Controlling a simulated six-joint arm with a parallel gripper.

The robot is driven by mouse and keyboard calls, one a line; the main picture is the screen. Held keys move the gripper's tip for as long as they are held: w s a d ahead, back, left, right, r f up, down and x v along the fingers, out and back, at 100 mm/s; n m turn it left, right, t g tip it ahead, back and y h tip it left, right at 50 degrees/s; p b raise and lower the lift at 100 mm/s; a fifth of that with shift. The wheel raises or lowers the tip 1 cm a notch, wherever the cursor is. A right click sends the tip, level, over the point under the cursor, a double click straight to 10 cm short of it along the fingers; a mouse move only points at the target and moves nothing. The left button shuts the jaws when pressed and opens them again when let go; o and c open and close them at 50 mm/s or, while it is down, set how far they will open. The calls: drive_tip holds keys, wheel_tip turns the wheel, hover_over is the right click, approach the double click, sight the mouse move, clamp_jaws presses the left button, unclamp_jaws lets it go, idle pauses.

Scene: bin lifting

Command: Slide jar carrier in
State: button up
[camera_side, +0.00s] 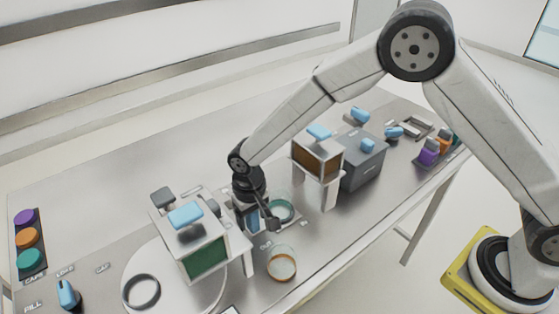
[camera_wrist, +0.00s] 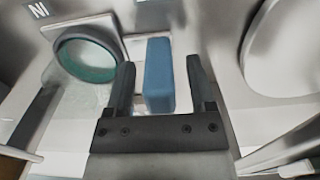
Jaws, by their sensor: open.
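The jar carrier (camera_side: 267,205) is a pale sliding plate with a blue upright handle (camera_wrist: 159,75). A glass jar with a teal band (camera_side: 281,210) sits on it, and the jar also shows at upper left in the wrist view (camera_wrist: 87,58). My gripper (camera_wrist: 160,85) is open, with its two dark fingers on either side of the blue handle. A gap shows on each side of the handle. In the side view my gripper (camera_side: 262,218) points down at the carrier, between the two dispensers, and hides part of the handle.
A dispenser with green contents (camera_side: 207,258) stands left of my gripper, and one with brown contents (camera_side: 317,160) stands right. A second glass jar (camera_side: 281,264) is in front. A round white turntable (camera_side: 178,296) with a grey ring (camera_side: 141,291) lies front left. A grey box (camera_side: 362,165) stands further right.

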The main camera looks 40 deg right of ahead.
clamp_jaws()
idle(1.5)
